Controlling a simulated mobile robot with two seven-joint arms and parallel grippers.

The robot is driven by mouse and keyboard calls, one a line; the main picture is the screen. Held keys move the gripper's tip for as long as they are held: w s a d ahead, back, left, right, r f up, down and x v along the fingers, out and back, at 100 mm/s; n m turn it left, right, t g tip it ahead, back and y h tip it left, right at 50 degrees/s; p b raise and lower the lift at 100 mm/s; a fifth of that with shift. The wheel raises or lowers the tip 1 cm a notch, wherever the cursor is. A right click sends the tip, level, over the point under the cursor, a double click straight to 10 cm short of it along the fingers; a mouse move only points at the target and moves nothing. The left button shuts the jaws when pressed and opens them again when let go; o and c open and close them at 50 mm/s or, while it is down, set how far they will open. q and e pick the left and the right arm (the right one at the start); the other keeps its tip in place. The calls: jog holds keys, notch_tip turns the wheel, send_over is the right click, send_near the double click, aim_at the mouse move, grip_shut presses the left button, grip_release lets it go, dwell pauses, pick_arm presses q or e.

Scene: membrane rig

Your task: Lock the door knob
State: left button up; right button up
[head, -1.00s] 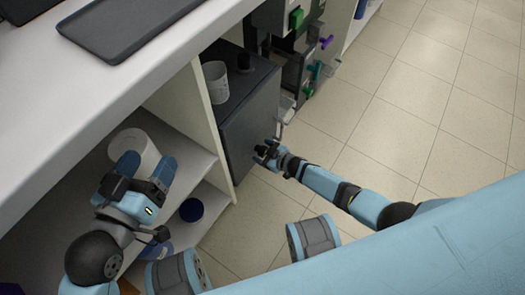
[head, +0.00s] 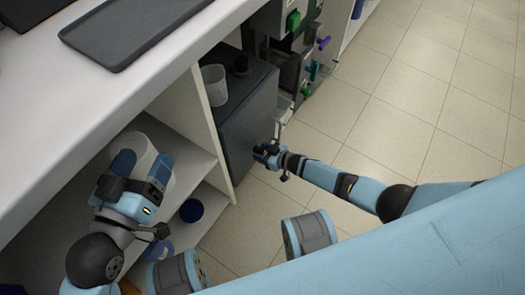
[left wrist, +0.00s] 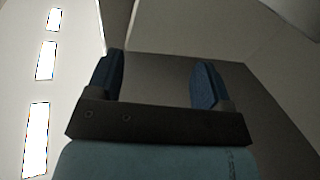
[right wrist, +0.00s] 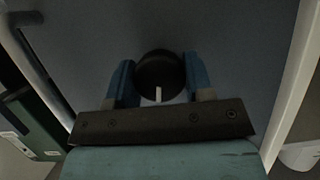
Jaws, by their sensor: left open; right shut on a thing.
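The door knob (right wrist: 158,72) is a dark round knob with a white line mark, on the grey door (right wrist: 240,60) in the right wrist view. The white line points straight down toward my gripper in that picture. My right gripper (right wrist: 160,82) has one blue finger on each side of the knob and is shut on it. In the head view my right gripper (head: 266,153) is at the front of the dark grey cabinet (head: 248,125) and hides the knob. My left gripper (head: 142,165) is open and empty, before a white round container on the shelf.
The white container (head: 150,143) stands on a shelf below the white counter (head: 165,60). Units with coloured handles (head: 313,70) stand beyond. The tiled floor at right is clear.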

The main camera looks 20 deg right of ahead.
jog(key=shift+w+m+y, duration=0.1)
jog(key=shift+m+y, duration=0.3)
jog(key=shift+m, duration=0.2)
jog(key=shift+m+g+y, duration=0.4)
jog(key=shift+m+g, duration=0.1)
jog(key=shift+m, duration=0.2)
jog(key=shift+f+m+y+b, duration=0.15)
jog(key=shift+m+y+b, duration=0.5)
jog(key=shift+m, duration=0.25)
jog(key=shift+m+g+y+b, duration=0.35)
jog(key=shift+m+g+b, duration=0.05)
jog(key=shift+m+b, duration=0.2)
jog(key=m+y+b, duration=0.2)
jog(key=m+b, duration=0.1)
jog(key=shift+d+m, duration=0.1)
jog(key=shift+m, duration=0.3)
jog(key=shift+m+y+b, duration=0.4)
jog(key=shift+m+b, duration=0.15)
jog(key=shift+m, duration=0.15)
pick_arm(q)
jog(key=w+m, duration=0.1)
jog(key=a+f+m, duration=0.1)
jog(key=w+m, duration=0.1)
jog(key=shift+w+a+f+m+t+h, duration=0.25)
jog(key=shift+w+f+m+t+h, duration=0.05)
jog(key=shift+f+t+h, duration=0.1)
